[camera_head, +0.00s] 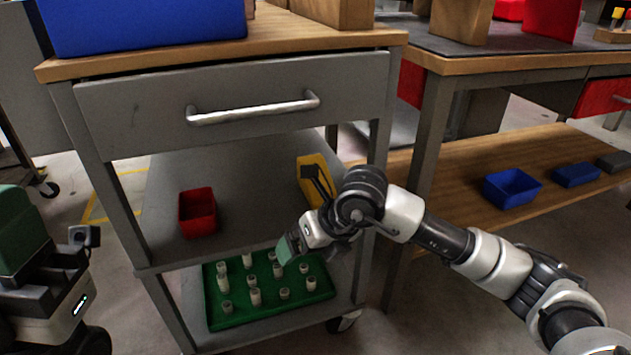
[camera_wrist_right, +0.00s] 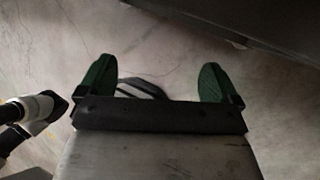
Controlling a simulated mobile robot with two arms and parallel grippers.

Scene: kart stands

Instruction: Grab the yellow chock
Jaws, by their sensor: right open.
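The yellow chock (camera_head: 316,180) lies on the middle shelf of the grey cart, near its right side. My right wrist and arm cover part of it in the head view. My right gripper (camera_head: 290,247) is in front of the cart's right side, below and apart from the chock, with its green fingertips over the green tray area. In the right wrist view my right gripper (camera_wrist_right: 158,82) is open, with bare floor beyond its fingers and no chock between them. My left gripper (camera_head: 22,240) shows in part at the left edge; its fingers are not clear.
The cart's drawer (camera_head: 240,105) hangs over the shelf. A red bin (camera_head: 197,213) sits left of the chock. A green tray (camera_head: 225,318) with several pegs is on the shelf below. A cart post (camera_head: 376,150) stands just right of the chock. A blue bin (camera_head: 511,188) is farther right.

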